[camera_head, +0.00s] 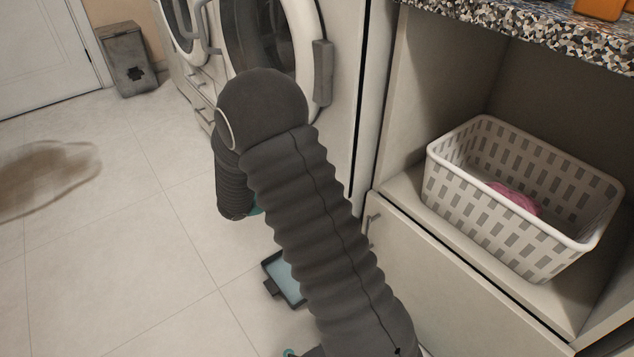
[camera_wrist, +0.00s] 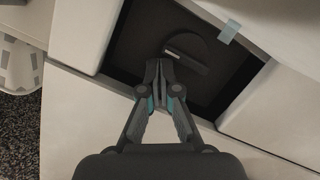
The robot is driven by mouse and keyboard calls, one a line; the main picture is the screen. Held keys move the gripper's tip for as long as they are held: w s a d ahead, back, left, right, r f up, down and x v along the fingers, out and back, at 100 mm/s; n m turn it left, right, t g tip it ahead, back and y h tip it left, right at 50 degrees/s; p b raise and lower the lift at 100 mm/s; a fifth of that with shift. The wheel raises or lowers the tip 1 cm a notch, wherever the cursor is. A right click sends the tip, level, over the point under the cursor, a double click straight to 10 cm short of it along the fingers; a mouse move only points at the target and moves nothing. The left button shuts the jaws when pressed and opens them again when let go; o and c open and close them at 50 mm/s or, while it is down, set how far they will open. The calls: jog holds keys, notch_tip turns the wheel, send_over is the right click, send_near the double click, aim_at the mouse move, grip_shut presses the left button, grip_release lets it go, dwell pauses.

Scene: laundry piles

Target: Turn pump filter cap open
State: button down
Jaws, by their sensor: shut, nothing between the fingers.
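The pump filter cap (camera_wrist: 188,52) is a dark round cap with a raised bar handle, set inside a dark square recess (camera_wrist: 235,88) in a pale panel in the wrist view. My gripper (camera_wrist: 158,68) is shut and empty, its fingertips just beside the lower left end of the handle. I cannot tell whether they touch it. A small light blue tab (camera_wrist: 229,32) sits at the upper right edge of the recess. In the head view my arm hides the cap and my fingertips.
A shallow tray with a pale blue inside (camera_head: 288,279) lies on the floor. A white basket (camera_head: 530,232) holding pink cloth stands in the open cupboard at right. The washer (camera_head: 332,82) is behind my arm. A brown puddle (camera_head: 45,178) and grey bin (camera_head: 130,62) are at left.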

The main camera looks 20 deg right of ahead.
jog(key=shift+f, duration=0.1)
dwell(0.6)
jog(key=v, duration=0.6)
jog(key=s+v, duration=0.1)
jog(key=v, duration=0.3)
jog(key=shift+d+r, duration=0.2)
jog(key=shift+r, duration=0.05)
